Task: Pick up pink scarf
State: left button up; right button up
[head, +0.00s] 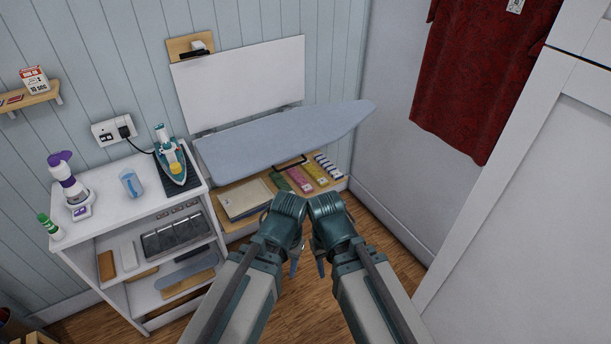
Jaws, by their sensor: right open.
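A small pink strip (300,179), which may be the pink scarf, lies among folded or rolled coloured items in the low wooden tray (228,227) beneath the ironing board. It is too small to tell its shape surely. My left gripper (294,268) and my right gripper (320,266) point down side by side in front of the tray, apart from the pink item. The right one is open and holds nothing that I can see. The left jaws are mostly hidden by their own wrist.
A blue-grey ironing board (285,138) overhangs the tray. A white shelf unit (108,188) with an iron (171,160) stands at left. A dark red garment (470,75) hangs at right, near a white cabinet (530,200). Some wooden floor (378,240) is bare.

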aim_at(303, 183)
jog(key=i+z, duration=0.35)
jog(key=i, duration=0.35)
jog(key=i+j+z, duration=0.3)
jog(key=i, duration=0.4)
jog(key=i+l, duration=0.05)
